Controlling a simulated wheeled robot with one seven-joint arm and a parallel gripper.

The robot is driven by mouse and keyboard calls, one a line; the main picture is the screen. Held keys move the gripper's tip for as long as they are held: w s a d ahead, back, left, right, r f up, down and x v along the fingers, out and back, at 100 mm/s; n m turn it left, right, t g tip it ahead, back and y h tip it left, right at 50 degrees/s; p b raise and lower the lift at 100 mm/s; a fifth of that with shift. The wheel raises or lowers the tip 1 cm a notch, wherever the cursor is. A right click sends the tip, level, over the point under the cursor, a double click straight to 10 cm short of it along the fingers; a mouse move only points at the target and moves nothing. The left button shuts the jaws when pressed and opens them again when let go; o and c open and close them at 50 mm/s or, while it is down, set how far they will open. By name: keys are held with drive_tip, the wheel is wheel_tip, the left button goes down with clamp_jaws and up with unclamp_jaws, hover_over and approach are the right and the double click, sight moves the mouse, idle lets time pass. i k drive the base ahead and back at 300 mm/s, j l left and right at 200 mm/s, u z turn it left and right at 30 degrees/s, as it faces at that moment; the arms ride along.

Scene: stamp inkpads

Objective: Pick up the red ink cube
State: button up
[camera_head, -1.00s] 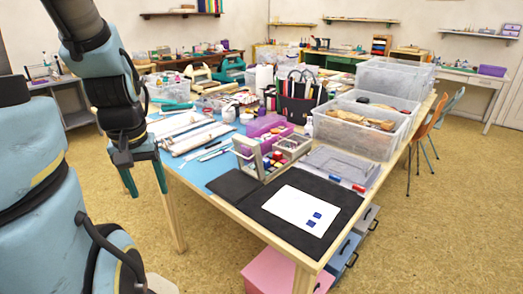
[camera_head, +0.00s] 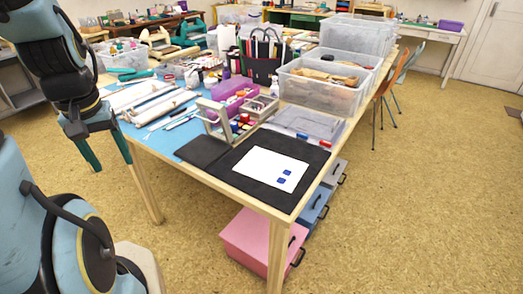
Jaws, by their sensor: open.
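A black mat (camera_head: 225,185) bears a white sheet (camera_head: 262,165) with two blue stamp marks. Clear bins (camera_head: 318,95) stand at the right. A pink box (camera_head: 250,240) is under the table.

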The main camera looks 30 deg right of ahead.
sight(244, 119)
drive_tip(key=i+j+z, duration=0.3)
drive_tip(key=i, duration=0.3)
drive_tip(key=i+j+z, duration=0.3)
drive_tip(key=i+j, duration=0.2)
drive_tip(key=i, duration=0.1)
